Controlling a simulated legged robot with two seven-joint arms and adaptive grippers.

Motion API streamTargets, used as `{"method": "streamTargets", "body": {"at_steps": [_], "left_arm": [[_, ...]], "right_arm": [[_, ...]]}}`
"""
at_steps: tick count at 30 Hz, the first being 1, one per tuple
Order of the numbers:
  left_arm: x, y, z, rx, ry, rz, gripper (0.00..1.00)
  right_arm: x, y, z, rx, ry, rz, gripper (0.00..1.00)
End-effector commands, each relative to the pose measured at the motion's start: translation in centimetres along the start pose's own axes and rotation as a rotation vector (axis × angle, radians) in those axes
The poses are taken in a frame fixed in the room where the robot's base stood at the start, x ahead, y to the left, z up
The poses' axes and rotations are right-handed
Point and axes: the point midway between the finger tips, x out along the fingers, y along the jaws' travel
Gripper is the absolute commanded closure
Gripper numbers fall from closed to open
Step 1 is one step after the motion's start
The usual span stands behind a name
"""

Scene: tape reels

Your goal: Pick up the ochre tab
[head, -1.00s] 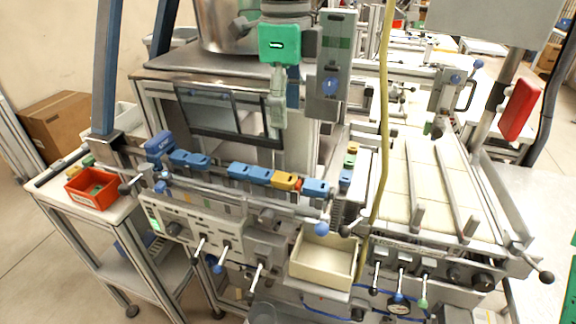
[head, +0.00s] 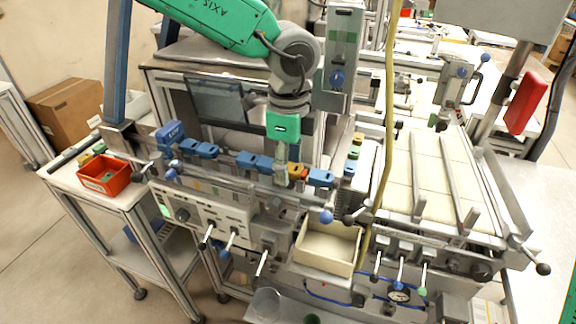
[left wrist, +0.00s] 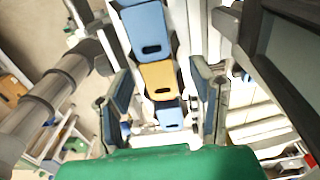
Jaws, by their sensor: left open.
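The ochre tab (head: 296,168) sits in a row of mostly blue tabs along the front rail of the machine, partly hidden in the head view by my left gripper (head: 281,176). In the left wrist view the ochre tab (left wrist: 158,80) lies between blue tabs, with its dark slot visible. My left gripper (left wrist: 164,98) is open and empty there, its two fingers to either side of the row. It appears above the tab, and I cannot tell the exact height. My right gripper is not in view.
Blue tabs (head: 254,162) and (head: 320,178) flank the ochre one. A cream open box (head: 330,247) is below right of the row. A red bin (head: 104,175) stands on the left side table. A yellow hose (head: 388,110) hangs right of the gripper.

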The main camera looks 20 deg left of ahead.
Motion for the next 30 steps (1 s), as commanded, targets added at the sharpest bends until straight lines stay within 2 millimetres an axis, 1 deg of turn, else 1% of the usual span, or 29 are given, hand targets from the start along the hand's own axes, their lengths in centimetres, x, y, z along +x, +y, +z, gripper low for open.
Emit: {"method": "streamTargets", "body": {"at_steps": [7, 9, 10, 11, 23, 26, 29, 30], "left_arm": [[0.2, 0.1, 0.0, 0.001, 0.000, -0.002, 0.50], [0.2, 0.1, 0.0, 0.000, 0.000, -0.002, 0.72], [0.2, 0.1, 0.0, 0.000, 0.000, -0.002, 0.81], [0.2, 0.1, 0.0, 0.000, 0.000, -0.002, 0.84], [-0.1, 0.0, 0.0, 0.000, 0.000, -0.002, 0.85], [-0.7, 0.0, 0.0, -0.001, 0.001, -0.003, 0.85], [-1.8, -0.1, 0.0, -0.002, 0.001, -0.004, 0.85], [-2.4, -0.1, 0.0, -0.001, 0.001, -0.005, 0.85]], "right_arm": [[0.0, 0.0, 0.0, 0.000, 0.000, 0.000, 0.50], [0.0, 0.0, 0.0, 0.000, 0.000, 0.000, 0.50], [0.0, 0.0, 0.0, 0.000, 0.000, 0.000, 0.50], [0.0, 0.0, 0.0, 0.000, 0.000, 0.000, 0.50], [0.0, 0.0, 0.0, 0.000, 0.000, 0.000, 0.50], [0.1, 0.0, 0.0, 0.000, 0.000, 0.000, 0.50], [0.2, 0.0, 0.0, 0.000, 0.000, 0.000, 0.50], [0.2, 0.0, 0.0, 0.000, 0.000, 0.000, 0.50]]}}
